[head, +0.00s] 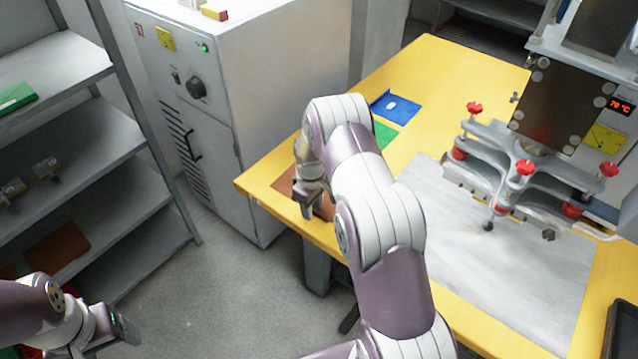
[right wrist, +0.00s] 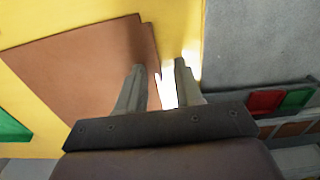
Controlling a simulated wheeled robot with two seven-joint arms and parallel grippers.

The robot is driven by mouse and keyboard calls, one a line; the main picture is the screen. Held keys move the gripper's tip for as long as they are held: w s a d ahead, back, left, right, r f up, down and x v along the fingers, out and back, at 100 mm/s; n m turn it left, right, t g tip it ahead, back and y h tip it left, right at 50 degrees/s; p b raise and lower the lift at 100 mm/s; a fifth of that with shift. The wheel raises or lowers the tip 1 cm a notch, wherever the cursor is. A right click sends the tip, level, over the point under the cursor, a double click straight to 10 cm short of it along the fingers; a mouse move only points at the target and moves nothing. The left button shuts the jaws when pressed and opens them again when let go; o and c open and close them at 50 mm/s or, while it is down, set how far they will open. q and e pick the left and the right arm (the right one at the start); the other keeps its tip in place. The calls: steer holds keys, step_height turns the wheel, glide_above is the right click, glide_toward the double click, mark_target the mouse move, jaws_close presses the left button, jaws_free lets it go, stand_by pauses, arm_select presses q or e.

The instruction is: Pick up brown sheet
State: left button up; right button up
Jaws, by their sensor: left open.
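The brown sheet (head: 284,183) lies at the near left corner of the yellow table, partly hidden by my right gripper. In the right wrist view the brown sheet (right wrist: 85,65) shows a second brown edge beside it, perhaps another sheet beneath. My right gripper (head: 308,208) is over the sheet's edge at the table's border. Its fingers (right wrist: 158,85) stand apart, one in front of the brown surface and one past its edge; I cannot tell whether they touch it. My left gripper (head: 128,332) is open and empty at the lower left, away from the table.
A green sheet (head: 384,134) and a blue sheet (head: 402,108) lie farther back on the yellow table (head: 440,75). A clamp frame with red knobs (head: 525,168) stands on a grey mat (head: 480,270). A white cabinet (head: 270,90) and grey shelves (head: 75,140) stand left.

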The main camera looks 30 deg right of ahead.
steer(key=shift+f, duration=0.1)
jaws_close()
